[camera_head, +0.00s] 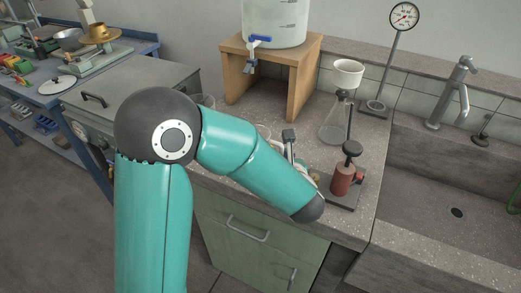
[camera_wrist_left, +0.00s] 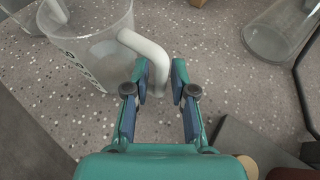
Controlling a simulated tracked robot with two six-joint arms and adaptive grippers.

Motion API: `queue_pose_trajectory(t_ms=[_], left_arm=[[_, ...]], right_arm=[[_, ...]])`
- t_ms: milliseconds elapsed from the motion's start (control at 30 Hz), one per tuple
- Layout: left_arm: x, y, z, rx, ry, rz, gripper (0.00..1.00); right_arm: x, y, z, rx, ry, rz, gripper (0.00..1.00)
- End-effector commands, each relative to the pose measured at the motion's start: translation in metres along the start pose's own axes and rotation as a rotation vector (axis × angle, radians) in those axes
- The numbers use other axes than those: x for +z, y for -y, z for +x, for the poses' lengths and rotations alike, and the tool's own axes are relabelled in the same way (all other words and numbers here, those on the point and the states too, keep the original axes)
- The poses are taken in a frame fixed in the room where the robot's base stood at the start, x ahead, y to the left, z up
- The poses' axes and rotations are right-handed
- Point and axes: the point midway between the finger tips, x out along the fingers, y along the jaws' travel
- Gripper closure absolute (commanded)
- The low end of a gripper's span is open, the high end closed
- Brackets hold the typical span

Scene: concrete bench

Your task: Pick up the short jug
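A clear jug (camera_wrist_left: 92,45) with dark markings and a pale handle (camera_wrist_left: 148,55) stands on the speckled bench in the left wrist view. Its handle points towards my left gripper (camera_wrist_left: 165,75). The fingers are open, one on either side of the handle's outer end. I cannot tell whether either finger touches it. The left gripper is mostly hidden there too. My right gripper is not in view.
A conical flask (camera_head: 335,127) stands to the right; its base also shows in the wrist view (camera_wrist_left: 275,40). A red device on a dark plate (camera_head: 342,180) is near the bench front. A wooden stand (camera_head: 304,85) carries a large container behind. A sink (camera_head: 450,205) lies right.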

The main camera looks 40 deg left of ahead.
Motion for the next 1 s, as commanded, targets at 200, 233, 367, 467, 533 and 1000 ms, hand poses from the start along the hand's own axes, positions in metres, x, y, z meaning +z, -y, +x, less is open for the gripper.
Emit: queue_pose_trajectory(t_ms=[200, 233, 367, 467, 533, 1000], left_arm=[[0.000, 0.000, 0.000, -0.001, 0.000, 0.000, 1.00], [0.000, 0.000, -0.001, -0.001, 0.000, 0.000, 1.00], [0.000, 0.001, -0.001, -0.001, 0.000, 0.000, 1.00], [0.000, 0.001, -0.001, -0.001, 0.001, 0.000, 1.00], [0.001, 0.001, -0.001, -0.001, 0.001, 0.000, 1.00], [0.023, 0.001, -0.010, -0.001, 0.003, -0.004, 1.00]], right_arm=[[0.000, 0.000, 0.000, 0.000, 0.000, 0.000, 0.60], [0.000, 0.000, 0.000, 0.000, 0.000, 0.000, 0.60], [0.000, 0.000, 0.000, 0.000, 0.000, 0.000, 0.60], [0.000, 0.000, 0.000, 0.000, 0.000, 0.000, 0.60], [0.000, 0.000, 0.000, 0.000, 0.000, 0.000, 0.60], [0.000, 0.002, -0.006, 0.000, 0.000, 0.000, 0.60]])
